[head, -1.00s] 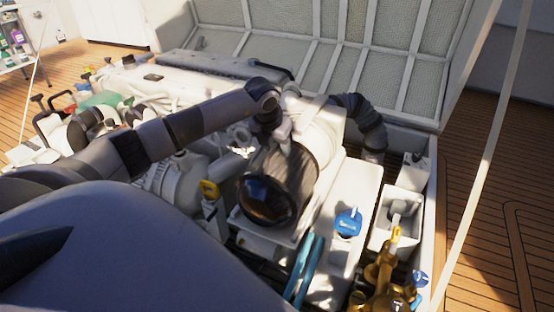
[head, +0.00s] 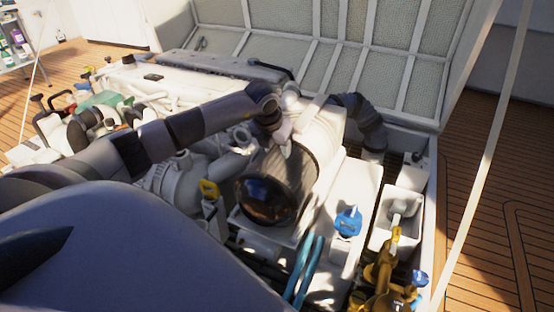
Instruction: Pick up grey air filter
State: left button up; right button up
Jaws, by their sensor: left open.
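The grey air filter (head: 298,172) is a dark, round, ribbed drum with a shiny dark end face, near the middle of the head view. It lies on its side at the front of a white cylindrical housing (head: 325,135). My left gripper (head: 287,146) is at the filter's upper edge, pointing down at it from above. Its jaws are open. It overlaps the filter's top in the picture, and I cannot tell whether it touches. My right gripper is not in view.
A black corrugated hose (head: 363,122) bends down behind the housing. Blue hoses (head: 303,268), a blue valve (head: 348,221), a yellow handle (head: 209,189) and brass fittings (head: 377,275) stand around the filter. The raised hatch lid (head: 335,55) is behind. Wooden deck (head: 490,205) is clear at right.

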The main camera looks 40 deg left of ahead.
pick_arm(q)
grip_shut()
dwell(1.2)
jog(key=shift+w+r, duration=0.1)
jog(key=shift+r, duration=0.05)
